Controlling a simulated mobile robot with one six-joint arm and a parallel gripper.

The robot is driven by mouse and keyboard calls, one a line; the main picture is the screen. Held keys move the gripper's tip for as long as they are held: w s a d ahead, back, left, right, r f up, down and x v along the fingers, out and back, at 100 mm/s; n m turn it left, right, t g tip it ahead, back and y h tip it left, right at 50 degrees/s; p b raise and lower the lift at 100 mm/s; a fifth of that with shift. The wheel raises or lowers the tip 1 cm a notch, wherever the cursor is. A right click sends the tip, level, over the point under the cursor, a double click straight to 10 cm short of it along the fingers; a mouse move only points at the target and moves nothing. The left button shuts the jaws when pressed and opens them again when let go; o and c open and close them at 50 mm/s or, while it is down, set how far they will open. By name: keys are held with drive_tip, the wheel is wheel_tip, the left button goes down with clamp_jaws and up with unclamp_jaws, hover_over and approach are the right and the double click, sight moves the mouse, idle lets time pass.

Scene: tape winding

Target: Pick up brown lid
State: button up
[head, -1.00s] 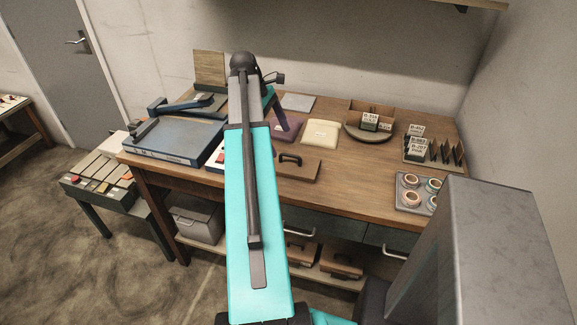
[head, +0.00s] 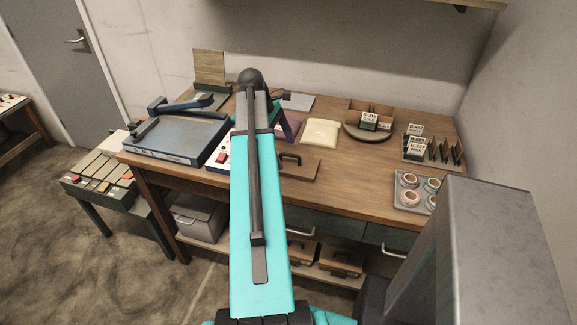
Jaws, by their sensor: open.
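A flat brown lid (head: 305,168) with a dark bar handle (head: 289,158) lies near the front edge of the wooden table, just right of my teal arm. Its left end is partly covered by my arm. My arm reaches forward over the table and bends down at its far end. My gripper is hidden behind the arm, so its distance from the lid does not show.
A purple item (head: 290,128) and a cream packet (head: 320,132) lie behind the lid. A blue machine (head: 175,138) stands at left. A round tray (head: 368,133), a card rack (head: 425,155) and a tape tray (head: 412,205) are at right. Brown-topped boxes (head: 340,260) sit on the lower shelf.

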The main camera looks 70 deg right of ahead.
sight(288, 163)
drive_tip(key=shift+p+x, duration=0.7)
drive_tip(key=shift+x, duration=1.7)
drive_tip(key=shift+w, duration=0.1)
drive_tip(key=c, duration=1.1)
drive_tip(key=shift+r, duration=0.1)
drive_tip(key=shift+r+b, duration=0.95)
drive_tip(key=shift+r, duration=3.9)
